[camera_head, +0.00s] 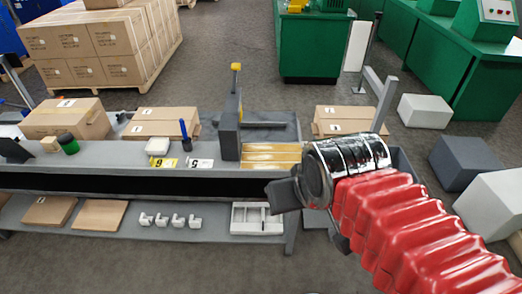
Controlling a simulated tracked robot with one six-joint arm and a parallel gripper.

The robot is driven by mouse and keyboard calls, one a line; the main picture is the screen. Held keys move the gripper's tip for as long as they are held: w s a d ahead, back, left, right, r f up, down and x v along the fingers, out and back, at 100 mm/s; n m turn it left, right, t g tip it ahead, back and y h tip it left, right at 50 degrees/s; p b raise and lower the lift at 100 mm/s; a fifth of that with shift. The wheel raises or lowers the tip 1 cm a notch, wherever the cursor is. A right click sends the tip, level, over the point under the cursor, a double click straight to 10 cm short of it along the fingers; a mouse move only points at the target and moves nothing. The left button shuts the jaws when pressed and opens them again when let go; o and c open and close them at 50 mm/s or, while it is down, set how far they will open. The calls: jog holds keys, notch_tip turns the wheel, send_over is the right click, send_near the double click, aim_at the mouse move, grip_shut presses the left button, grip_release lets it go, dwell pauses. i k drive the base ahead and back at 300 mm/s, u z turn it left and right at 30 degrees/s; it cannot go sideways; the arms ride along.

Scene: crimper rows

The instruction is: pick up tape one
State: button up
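I cannot tell for sure which object is tape one. Several small white pieces (170,220) stand in a row on the lower shelf and may be tape holders. A green and black round item (68,143) stands on the bench top at the left. My gripper (284,194) is at the end of my red-sleeved arm, at the bench's right end. It is dark and seen from behind; its fingertips are not clear, and no held object shows.
The grey bench (110,153) carries yellow and white number cards, a blue-handled tool (184,135), a yellow strip (270,156) and an upright grey device (230,130). Cardboard boxes (66,118) stand behind. A white tray (257,219) lies on the lower shelf. Grey and white blocks (465,160) stand right.

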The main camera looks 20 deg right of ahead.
aim_at(247, 146)
jog(key=u, duration=0.4)
jog(key=i, duration=1)
jog(key=u, duration=0.1)
